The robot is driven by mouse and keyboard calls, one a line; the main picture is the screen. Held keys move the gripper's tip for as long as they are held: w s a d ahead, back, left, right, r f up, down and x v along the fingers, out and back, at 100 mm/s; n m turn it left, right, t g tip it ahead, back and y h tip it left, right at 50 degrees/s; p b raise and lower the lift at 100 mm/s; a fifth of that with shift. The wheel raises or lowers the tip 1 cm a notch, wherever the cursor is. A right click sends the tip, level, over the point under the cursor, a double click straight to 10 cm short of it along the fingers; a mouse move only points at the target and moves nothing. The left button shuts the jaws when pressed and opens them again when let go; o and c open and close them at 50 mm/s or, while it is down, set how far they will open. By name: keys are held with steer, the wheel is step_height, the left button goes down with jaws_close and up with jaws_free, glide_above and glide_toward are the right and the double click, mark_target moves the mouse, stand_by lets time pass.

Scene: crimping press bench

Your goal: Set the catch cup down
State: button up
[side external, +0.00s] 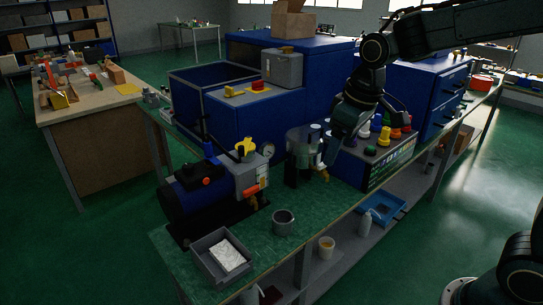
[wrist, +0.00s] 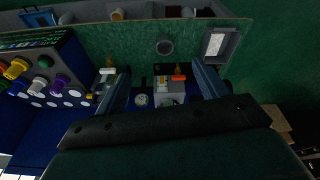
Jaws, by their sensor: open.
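The catch cup, a small grey round cup (side external: 283,221), stands upright on the green bench top, right of the grey tray. It also shows in the wrist view (wrist: 165,47) near the top middle, beyond the fingertips. Its dark opening faces up and nothing holds it. My gripper (side external: 323,168) is above the bench beside the knob panel, behind and to the right of the cup, apart from it. In the wrist view my gripper (wrist: 163,80) has its two fingers wide apart with nothing between them. In the side view its fingertips are hard to make out.
A grey tray with a white block (side external: 227,254) sits at the bench's front corner. A blue machine with a gauge and red lever (side external: 215,187) stands behind it. A panel with coloured knobs (side external: 385,150) stands at right. Bare bench top surrounds the cup.

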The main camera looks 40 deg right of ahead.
steer(key=s+r+m+t, duration=0.2)
steer(key=s, duration=1.7)
steer(key=shift+d+r+t, duration=0.25)
steer(key=shift+d+t, duration=0.15)
steer(key=shift+o, duration=0.5)
steer(key=shift+w, duration=0.1)
